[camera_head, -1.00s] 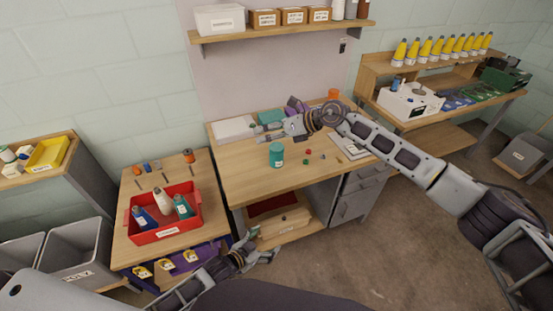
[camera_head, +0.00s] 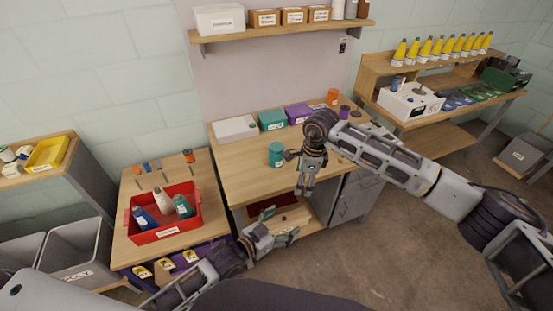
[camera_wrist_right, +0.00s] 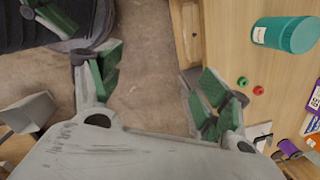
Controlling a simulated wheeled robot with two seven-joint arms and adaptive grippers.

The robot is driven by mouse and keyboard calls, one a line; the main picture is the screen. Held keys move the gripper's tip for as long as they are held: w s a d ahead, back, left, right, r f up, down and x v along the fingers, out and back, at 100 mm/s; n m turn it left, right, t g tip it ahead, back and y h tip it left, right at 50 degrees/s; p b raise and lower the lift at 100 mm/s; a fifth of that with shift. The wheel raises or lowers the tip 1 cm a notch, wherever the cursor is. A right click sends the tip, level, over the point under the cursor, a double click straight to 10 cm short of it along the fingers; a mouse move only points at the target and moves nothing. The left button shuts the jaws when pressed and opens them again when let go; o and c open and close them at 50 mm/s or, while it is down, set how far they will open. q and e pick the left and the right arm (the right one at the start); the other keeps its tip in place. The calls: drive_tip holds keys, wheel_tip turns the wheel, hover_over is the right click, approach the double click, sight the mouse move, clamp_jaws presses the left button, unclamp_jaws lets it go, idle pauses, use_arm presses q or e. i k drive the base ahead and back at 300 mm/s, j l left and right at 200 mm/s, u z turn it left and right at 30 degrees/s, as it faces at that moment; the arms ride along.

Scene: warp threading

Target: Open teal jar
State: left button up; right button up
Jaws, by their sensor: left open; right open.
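The teal jar (camera_head: 276,155) stands upright on the wooden workbench (camera_head: 240,176), with its lid on. In the right wrist view, the jar (camera_wrist_right: 285,33) lies at the upper right of the picture, beyond the fingers, with a white label on its body. My right gripper (camera_head: 305,192) points down at the bench's front edge, right of the jar and apart from it. Its green-padded fingers (camera_wrist_right: 155,92) are spread with nothing between them. My left gripper (camera_head: 280,225) is open and empty, low in front of the bench and below the jar.
A white case (camera_head: 234,128), a teal bin (camera_head: 271,120) and a purple bin (camera_head: 298,113) line the bench's back. Small red (camera_wrist_right: 259,90) and green (camera_wrist_right: 242,81) pieces lie near the jar. A red crate (camera_head: 165,237) of bottles stands on the left table.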

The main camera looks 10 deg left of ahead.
sight(275, 161)
drive_tip(key=i+j, duration=0.8)
